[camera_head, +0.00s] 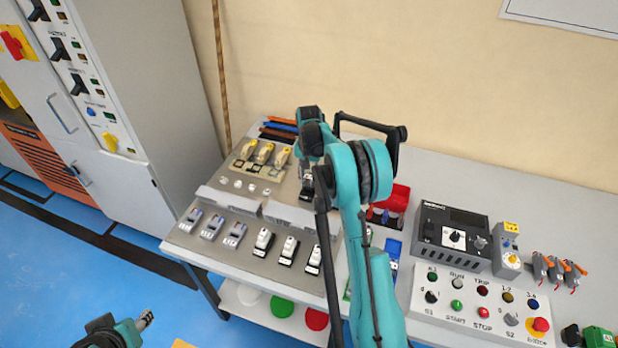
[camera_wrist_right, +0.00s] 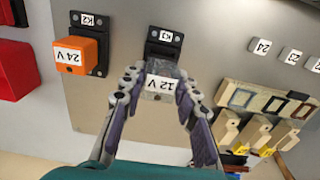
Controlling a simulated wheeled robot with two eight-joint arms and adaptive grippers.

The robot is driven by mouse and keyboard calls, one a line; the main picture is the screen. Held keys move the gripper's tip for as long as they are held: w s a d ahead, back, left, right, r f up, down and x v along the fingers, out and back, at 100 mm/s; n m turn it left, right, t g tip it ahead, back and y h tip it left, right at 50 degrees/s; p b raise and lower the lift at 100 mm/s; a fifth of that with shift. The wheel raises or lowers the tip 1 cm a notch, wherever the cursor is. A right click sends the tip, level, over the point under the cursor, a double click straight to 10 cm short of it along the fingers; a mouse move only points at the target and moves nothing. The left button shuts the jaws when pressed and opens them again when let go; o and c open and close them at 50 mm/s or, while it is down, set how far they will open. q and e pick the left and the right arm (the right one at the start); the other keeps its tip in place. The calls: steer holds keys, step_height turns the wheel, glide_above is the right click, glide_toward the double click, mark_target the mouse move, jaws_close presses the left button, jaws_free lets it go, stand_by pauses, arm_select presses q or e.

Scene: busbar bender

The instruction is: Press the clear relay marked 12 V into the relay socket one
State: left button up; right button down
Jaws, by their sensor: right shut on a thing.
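In the right wrist view my right gripper (camera_wrist_right: 160,92) is shut on the clear relay (camera_wrist_right: 161,88), whose white label reads 12 V upside down. No label for socket one is readable. In the head view my right gripper (camera_head: 307,182) is largely hidden by my arm. My left gripper (camera_head: 146,318) is low at the left, its jaws unclear.
A red bin (camera_head: 398,196) stands right of my arm. A control box (camera_head: 452,238) and a push-button panel (camera_head: 480,308) are farther right. Several switch-like devices (camera_head: 236,236) line the panel's front; yellow-topped parts (camera_head: 264,153) are at the back. A grey cabinet (camera_head: 150,90) stands left.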

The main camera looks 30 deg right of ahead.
mark_target(309, 176)
steer(key=shift+f+b, duration=0.85)
steer(key=shift+f, duration=0.35)
steer(key=c, duration=1.1)
jaws_free()
steer(key=shift+o, duration=0.2)
step_height(309, 176, up, 12)
steer(key=shift+s+f, duration=0.1)
